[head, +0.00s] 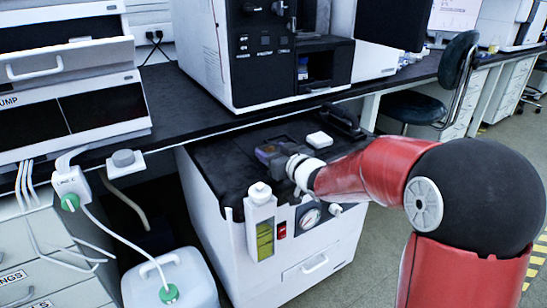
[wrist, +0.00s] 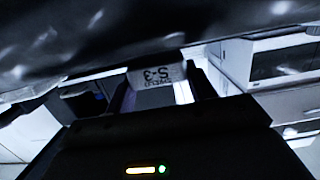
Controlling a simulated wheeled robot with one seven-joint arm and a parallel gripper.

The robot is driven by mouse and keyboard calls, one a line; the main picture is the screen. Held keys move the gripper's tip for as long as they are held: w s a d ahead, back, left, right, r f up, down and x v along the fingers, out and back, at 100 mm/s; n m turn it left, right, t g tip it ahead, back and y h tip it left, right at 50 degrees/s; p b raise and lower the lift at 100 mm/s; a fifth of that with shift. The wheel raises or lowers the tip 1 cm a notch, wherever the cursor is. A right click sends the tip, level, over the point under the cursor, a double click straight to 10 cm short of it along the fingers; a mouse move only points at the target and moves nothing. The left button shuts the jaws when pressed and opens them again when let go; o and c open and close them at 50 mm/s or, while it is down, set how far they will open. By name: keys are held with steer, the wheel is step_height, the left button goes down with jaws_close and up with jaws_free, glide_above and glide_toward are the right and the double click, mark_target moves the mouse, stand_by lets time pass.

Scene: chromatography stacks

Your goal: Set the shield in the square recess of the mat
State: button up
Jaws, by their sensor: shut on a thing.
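My gripper (head: 290,167) is low over the black top of the white cabinet, near its front. In the wrist view, my gripper (wrist: 163,92) is shut on a pale piece with a dark upside-down label, which I take to be the shield (wrist: 158,75). In the head view the gripper and wrist hide most of it. A small purple-brown patch (head: 268,152) shows just beyond the fingers; I cannot tell what it is.
A dark raised object (head: 345,121) stands at the back right. The bench edge overhangs behind.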

steer(key=shift+f, duration=0.5)
steer(key=shift+f, duration=0.1)
steer(key=o, duration=1.1)
